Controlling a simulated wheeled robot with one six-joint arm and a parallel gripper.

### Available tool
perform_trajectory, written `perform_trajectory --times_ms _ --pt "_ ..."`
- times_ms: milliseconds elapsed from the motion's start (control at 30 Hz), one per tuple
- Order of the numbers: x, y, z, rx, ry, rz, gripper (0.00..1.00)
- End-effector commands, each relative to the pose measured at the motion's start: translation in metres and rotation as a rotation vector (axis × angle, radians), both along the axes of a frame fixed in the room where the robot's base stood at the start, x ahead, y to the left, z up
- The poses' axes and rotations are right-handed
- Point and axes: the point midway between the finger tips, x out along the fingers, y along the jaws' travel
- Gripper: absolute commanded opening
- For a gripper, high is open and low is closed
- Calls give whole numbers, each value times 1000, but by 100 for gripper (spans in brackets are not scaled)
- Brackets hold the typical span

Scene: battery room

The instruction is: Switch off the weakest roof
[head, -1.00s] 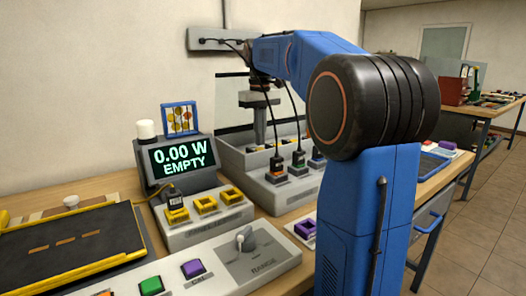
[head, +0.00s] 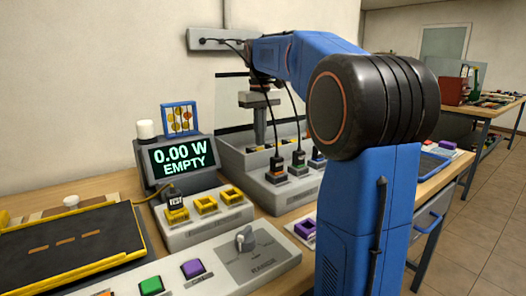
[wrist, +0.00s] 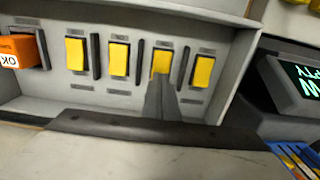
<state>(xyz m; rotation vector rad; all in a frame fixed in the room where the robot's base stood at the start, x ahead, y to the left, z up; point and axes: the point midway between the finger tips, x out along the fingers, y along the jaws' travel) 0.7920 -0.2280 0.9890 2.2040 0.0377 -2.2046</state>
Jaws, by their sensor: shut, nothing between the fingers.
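In the wrist view a grey switch panel (wrist: 30,100) holds a row of yellow rocker switches, among them a left one (wrist: 75,54), a second (wrist: 118,58) and a right one (wrist: 203,72). My gripper (wrist: 160,85) is shut and empty, its tip over the lower part of the third yellow switch (wrist: 161,61). I cannot tell whether it touches. An orange block marked OK (wrist: 16,50) sits at the row's left end. The switch labels are too small to read. In the head view my gripper (head: 259,125) points down at the grey stepped bank (head: 235,160). A display (head: 184,158) reads 0.00 W EMPTY.
A grey block with yellow sockets (head: 205,203) holds one dark plug (head: 174,199). Dark plugs on cables stand in the bank's front. A control panel (head: 215,265) with buttons and a range knob (head: 244,238) lies in front. A dark yellow-edged tray (head: 70,240) is at left.

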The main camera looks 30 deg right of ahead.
Motion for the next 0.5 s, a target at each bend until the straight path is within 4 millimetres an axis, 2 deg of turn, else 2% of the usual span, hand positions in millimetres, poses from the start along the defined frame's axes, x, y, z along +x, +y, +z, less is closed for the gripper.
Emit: perform_trajectory --times_ms 500 --pt "0 0 -6 0 0 0 0"
